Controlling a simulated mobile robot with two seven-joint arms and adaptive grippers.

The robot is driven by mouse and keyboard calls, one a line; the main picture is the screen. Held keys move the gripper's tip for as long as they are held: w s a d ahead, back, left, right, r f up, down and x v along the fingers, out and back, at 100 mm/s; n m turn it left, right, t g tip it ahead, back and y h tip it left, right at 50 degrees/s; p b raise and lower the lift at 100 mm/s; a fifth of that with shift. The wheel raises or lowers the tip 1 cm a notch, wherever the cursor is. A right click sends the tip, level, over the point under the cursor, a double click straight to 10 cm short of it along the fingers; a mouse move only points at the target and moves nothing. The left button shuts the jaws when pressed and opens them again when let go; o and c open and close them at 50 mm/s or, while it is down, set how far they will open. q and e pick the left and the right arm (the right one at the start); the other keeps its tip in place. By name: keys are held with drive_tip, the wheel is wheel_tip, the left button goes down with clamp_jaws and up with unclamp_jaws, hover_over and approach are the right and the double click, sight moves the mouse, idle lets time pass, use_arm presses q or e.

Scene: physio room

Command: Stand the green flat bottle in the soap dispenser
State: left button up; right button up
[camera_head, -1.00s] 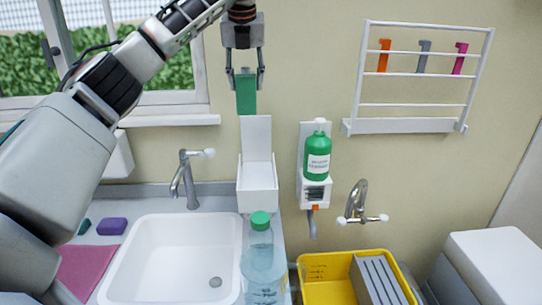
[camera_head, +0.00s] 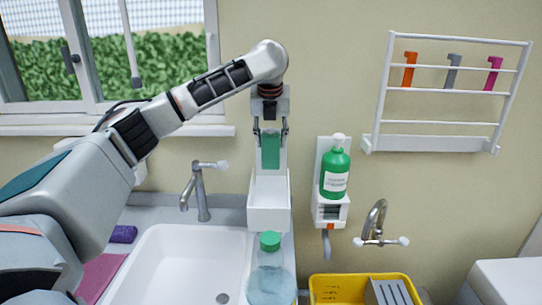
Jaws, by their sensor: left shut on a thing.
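The green flat bottle (camera_head: 271,152) hangs upright between the fingers of my left gripper (camera_head: 270,135), which is shut on it. The white soap dispenser (camera_head: 269,216) is an open-fronted holder with a tall back plate on the wall, behind the sink's right end. The bottle is in front of the back plate, above the box part of the dispenser. Its lower end appears clear of the box's rim, though the exact depth is hard to tell. My right gripper is not in view.
A green pump bottle (camera_head: 335,172) sits in a wall holder to the right. A clear bottle with a green cap (camera_head: 270,275) stands in front of the dispenser. The sink (camera_head: 180,268), taps, a yellow crate (camera_head: 325,289) and a wall rack (camera_head: 440,144) are around.

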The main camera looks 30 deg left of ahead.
sight(271, 154)
use_arm(q)
drive_tip(key=shift+f, duration=2.7)
drive_tip(key=o, duration=1.3)
drive_tip(key=shift+r, duration=0.1)
drive_tip(key=v, duration=1.2)
drive_tip(key=shift+d, duration=0.1)
